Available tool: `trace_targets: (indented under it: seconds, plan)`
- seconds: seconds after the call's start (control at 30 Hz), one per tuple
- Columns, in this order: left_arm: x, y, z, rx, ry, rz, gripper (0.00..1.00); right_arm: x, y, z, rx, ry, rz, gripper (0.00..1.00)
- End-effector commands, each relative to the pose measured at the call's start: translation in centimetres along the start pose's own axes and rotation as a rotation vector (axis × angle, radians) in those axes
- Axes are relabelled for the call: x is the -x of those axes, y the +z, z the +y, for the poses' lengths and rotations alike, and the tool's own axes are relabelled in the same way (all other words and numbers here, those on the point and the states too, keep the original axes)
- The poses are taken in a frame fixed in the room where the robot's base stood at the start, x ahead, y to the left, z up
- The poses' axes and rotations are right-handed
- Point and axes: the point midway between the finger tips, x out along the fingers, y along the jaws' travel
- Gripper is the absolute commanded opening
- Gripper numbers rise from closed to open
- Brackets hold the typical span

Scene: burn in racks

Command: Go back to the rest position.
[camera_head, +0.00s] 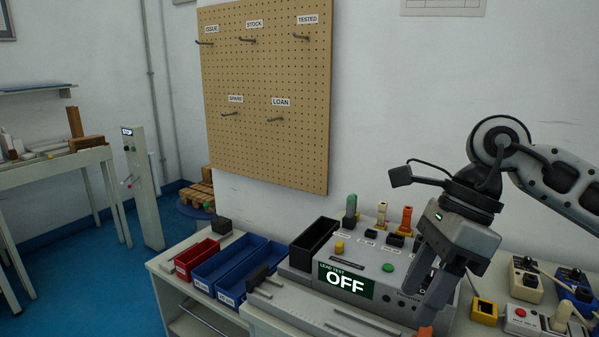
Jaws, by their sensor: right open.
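My right gripper (432,280) is open and points down over the right front of the grey lead test box. My right arm comes in from the right. The lead test box (300,272) has a screen (346,281) that reads "LEAD TEST OFF". A green button (388,267) and a yellow knob (339,247) sit on its top. An orange thing (425,332) shows just below the fingers at the picture's lower edge; I cannot tell if the fingers touch it. My left gripper is not in view.
A red bin (197,258) and blue bins (228,266) stand left of the box. Several connectors (406,220) stand upright behind it. Units with cables (526,280) sit at the right. A pegboard (265,110) with empty hooks hangs on the wall.

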Motion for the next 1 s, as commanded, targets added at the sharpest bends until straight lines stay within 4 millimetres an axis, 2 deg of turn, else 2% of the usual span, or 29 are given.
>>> trace_targets:
  seconds: [0.03,0.1,0.2,0.27,0.33,0.4,0.5,0.57,0.67,0.77,0.87,0.9,1.0]
  plan:
    - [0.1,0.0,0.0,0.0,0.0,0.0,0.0,-1.6,1.2,0.8,0.005,0.058,-0.062,0.52]
    - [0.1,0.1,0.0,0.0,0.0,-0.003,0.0,-3.5,3.2,2.0,0.0,0.142,-0.168,0.52]
    - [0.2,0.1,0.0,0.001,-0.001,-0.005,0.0,-5.9,6.8,4.5,-0.037,0.302,-0.366,0.52]
    - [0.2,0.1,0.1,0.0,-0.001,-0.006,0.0,-6.8,9.1,6.2,-0.09,0.426,-0.516,0.52]
    - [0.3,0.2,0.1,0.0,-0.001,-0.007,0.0,-7.0,11.8,7.9,-0.192,0.586,-0.71,0.52]
    - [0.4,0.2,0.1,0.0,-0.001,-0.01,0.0,-6.5,13.8,8.7,-0.328,0.744,-0.9,0.52]
    - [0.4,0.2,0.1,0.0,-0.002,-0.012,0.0,-5.2,15.1,7.9,-0.58,0.959,-1.153,0.52]
    - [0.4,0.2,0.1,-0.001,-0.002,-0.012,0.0,-4.8,15.0,6.5,-0.762,1.08,-1.291,0.52]
    - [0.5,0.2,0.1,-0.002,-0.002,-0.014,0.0,-5.3,13.1,3.1,-1.116,1.263,-1.496,0.52]
    - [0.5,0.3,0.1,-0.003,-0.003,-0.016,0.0,-8.0,9.1,-0.4,-1.527,1.412,-1.656,0.52]
    - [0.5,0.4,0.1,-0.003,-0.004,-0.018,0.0,-12.9,3.8,-2.5,-1.981,1.516,-1.76,0.52]
    - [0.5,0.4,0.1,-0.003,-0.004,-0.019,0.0,-15.1,1.6,-2.7,2.088,-1.491,1.727,0.52]
    - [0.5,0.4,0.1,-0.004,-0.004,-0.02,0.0,-20.3,-3.2,-1.9,2.043,-1.251,1.435,0.52]
